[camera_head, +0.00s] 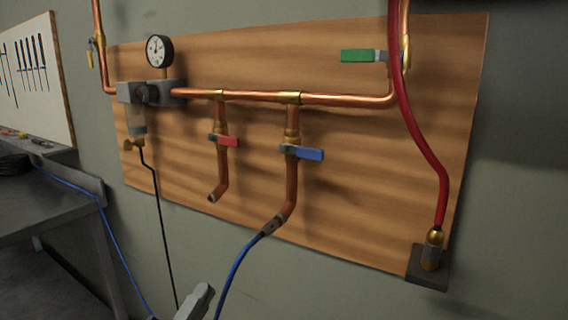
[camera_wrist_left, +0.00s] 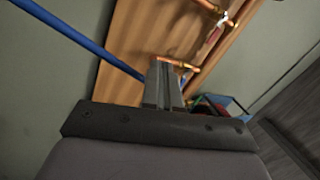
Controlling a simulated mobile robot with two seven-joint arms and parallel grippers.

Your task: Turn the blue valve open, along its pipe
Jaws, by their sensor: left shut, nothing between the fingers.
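The blue valve handle (camera_head: 308,154) sits on a vertical copper drop pipe (camera_head: 292,180) on the wooden board. The handle points right, crosswise to that pipe. My left gripper (camera_head: 198,297) is at the bottom edge of the head view, well below and left of the blue valve and apart from it. Its fingers (camera_wrist_left: 164,80) are shut and empty in the left wrist view. I cannot make out the blue handle in the left wrist view. My right gripper is not in view.
A red handle (camera_head: 228,141) is on the drop pipe to the left. A green handle (camera_head: 357,56) is at upper right. A blue hose (camera_head: 238,265) hangs from the blue valve's pipe, near my left gripper. A red hose (camera_head: 424,138) hangs at right. A grey bench (camera_head: 60,215) stands at left.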

